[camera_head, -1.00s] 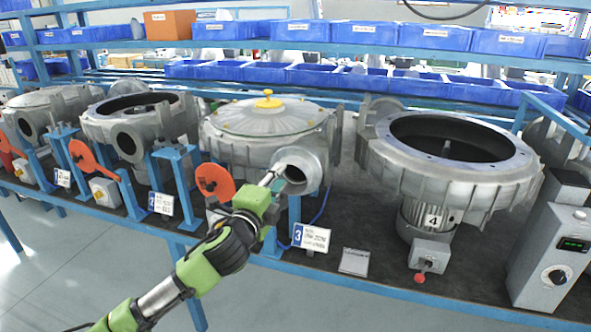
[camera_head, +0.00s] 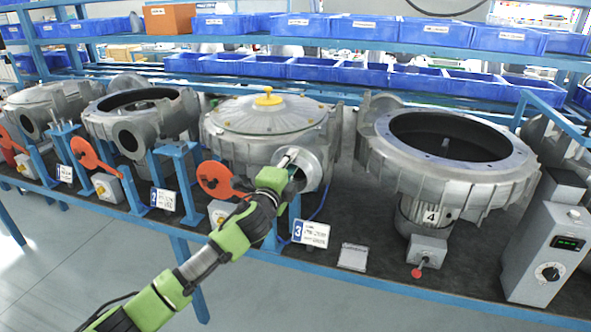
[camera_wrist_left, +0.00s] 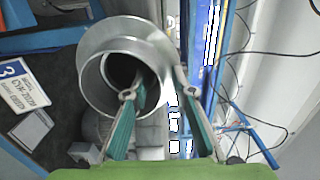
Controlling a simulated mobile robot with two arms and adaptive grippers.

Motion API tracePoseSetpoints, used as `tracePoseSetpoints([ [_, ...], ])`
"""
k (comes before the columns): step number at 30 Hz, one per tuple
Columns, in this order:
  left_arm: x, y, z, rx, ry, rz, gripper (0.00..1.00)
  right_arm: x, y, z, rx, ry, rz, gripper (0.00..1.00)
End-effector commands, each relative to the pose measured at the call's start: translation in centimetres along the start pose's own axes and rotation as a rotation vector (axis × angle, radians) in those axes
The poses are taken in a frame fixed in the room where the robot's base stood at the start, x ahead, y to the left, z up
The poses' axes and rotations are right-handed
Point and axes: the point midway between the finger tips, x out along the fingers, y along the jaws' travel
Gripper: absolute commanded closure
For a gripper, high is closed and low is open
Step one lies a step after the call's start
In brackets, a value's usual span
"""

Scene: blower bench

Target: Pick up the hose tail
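A round grey metal tube end (camera_head: 318,165) faces forward on the front of the blower (camera_head: 262,128) behind sign 3. In the left wrist view the flanged tube (camera_wrist_left: 90,85) fills the upper middle. I cannot tell whether it is the hose tail or the blower's own outlet. My left gripper (camera_head: 290,158) is at this tube; in the wrist view the left gripper (camera_wrist_left: 154,84) has its fingers spread. One fingertip overlaps the dark bore, the other is right of the rim. No clear grip shows. The right gripper is out of view.
A thin blue line (camera_head: 322,205) hangs below the tube. A red paddle (camera_head: 214,180) stands left of my left gripper. An open blower housing (camera_head: 450,150) and a grey control box (camera_head: 545,250) are at right. Blue bins (camera_head: 310,70) line the shelves behind.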

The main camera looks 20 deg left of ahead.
Motion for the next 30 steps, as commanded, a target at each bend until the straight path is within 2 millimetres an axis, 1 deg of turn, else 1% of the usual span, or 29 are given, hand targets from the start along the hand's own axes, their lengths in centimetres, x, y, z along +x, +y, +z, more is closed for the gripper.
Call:
tracePoseSetpoints([
  [5,0.0,0.1,0.0,0.0,0.0,0.0,0.76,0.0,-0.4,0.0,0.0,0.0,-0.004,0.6],
  [8,0.0,0.1,0.0,0.0,0.0,0.0,0.99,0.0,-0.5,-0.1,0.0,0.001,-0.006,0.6],
  [23,-0.2,-0.3,0.0,0.0,0.0,-0.003,1.0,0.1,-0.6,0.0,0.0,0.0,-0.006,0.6],
  [26,-0.6,-0.7,0.0,-0.001,0.001,-0.004,1.0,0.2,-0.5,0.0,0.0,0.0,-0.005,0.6],
  [30,-1.6,-1.7,0.0,0.001,0.002,-0.006,1.0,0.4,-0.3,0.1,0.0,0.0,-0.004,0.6],
])
